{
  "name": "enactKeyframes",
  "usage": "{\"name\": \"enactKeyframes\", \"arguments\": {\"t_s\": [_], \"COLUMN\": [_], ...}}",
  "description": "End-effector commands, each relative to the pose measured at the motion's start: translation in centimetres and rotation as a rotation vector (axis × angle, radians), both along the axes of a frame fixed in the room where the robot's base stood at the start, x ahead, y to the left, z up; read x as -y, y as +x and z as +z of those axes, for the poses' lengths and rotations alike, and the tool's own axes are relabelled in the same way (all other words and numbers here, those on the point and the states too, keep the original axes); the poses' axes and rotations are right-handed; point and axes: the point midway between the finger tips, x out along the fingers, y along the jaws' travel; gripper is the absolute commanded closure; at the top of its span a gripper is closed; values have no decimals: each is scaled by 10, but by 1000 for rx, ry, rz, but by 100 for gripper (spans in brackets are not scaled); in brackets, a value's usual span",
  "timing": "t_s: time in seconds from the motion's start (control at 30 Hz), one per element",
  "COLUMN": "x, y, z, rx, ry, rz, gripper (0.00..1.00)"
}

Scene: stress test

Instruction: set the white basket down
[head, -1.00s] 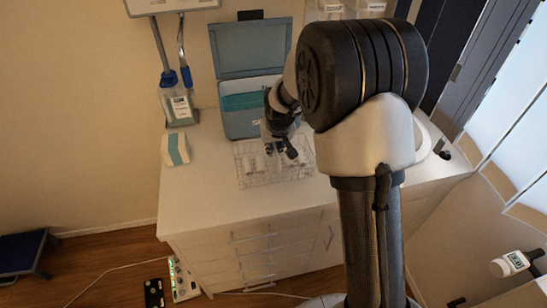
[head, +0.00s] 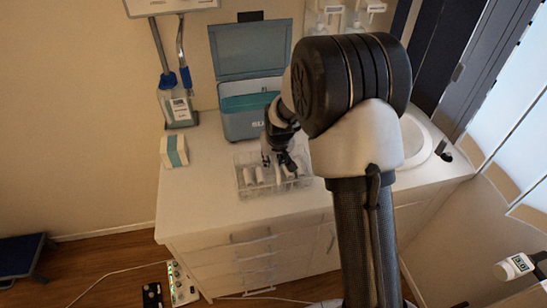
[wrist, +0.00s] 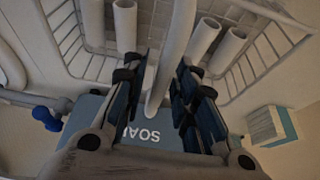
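The white basket (head: 240,186) is a wire basket over the counter's front part, with several white cylinders in it. In the wrist view, its wire side (wrist: 262,58) and white cylinders fill the top. My gripper (head: 279,162) is over the basket. In the wrist view, the dark fingers (wrist: 168,88) lie on either side of the basket's white handle (wrist: 176,45) and look closed on it. The basket looks level. Whether its underside touches the counter or hangs just above it, I cannot tell.
The white counter (head: 215,212) has bare room left of the basket. A blue lidded box (head: 240,122), lid raised, stands behind. A sink (head: 416,140) is at right.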

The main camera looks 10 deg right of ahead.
Motion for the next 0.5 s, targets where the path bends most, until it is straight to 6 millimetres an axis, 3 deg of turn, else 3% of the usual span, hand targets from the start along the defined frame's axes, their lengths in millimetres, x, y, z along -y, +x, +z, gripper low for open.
{"name": "enactKeyframes", "arguments": {"t_s": [0.33,0.5], "x": [0,0], "y": [0,-6], "z": [2,22], "rx": [0,3], "ry": [0,0], "rz": [0,0], "gripper": [70,70]}}
